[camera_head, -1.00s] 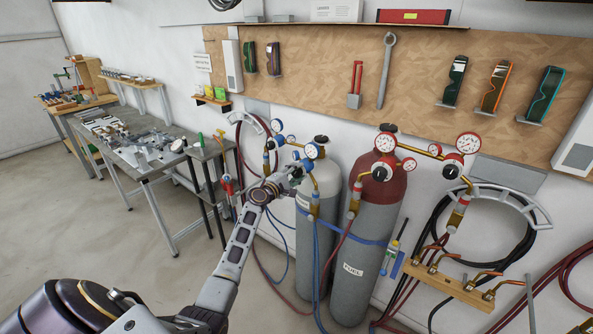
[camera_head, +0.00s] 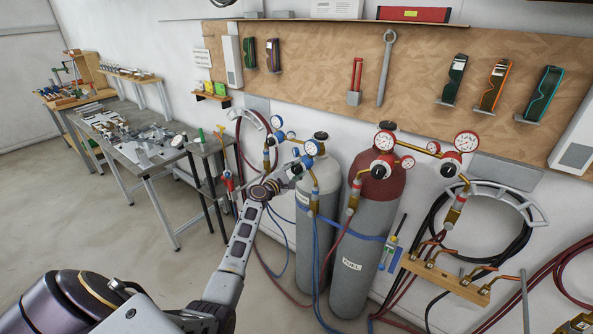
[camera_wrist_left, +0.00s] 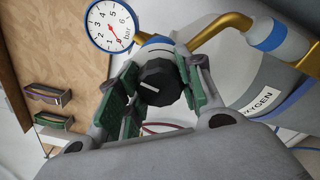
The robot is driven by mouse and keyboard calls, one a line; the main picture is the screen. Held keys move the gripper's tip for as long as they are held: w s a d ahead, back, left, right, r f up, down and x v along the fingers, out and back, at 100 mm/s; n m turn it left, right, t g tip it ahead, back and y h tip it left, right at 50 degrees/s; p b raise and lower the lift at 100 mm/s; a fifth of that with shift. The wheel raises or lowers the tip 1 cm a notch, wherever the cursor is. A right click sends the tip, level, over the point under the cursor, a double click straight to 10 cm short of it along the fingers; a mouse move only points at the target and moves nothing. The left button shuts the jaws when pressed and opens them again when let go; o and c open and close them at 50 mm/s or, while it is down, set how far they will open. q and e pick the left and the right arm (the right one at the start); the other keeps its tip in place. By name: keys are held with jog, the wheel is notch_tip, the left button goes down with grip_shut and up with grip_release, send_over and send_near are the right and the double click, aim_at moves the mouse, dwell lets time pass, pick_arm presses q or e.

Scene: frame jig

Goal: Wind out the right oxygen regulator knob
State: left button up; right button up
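In the left wrist view the black oxygen regulator knob (camera_wrist_left: 157,82), with a white mark on its face, sits on a blue-banded body. The green-padded fingers of my left gripper (camera_wrist_left: 160,88) lie on both sides of the knob and appear to press on it. A blue-rimmed gauge (camera_wrist_left: 112,26) is beside it. In the head view my left gripper (camera_head: 301,166) reaches the regulator on the grey oxygen cylinder (camera_head: 318,240), and hides the knob there. The cylinder's OXYGEN label (camera_wrist_left: 258,103) shows in the wrist view. My right gripper is not in view.
The red-topped fuel cylinder (camera_head: 362,235) with its red gauges stands close on the right. Blue and red hoses hang around both cylinders. A torch rack (camera_head: 445,280) is at lower right. A workbench (camera_head: 140,145) stands at left, with open floor before it.

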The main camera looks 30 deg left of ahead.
pick_arm(q)
jog(key=o, duration=0.4)
jog(key=shift+a, duration=0.1)
jog(key=shift+o, duration=0.2)
jog(key=shift+s, duration=0.15)
jog(key=s, duration=1.1)
jog(key=shift+s+a, duration=0.35)
jog(key=shift+a, duration=0.1)
dwell(0.5)
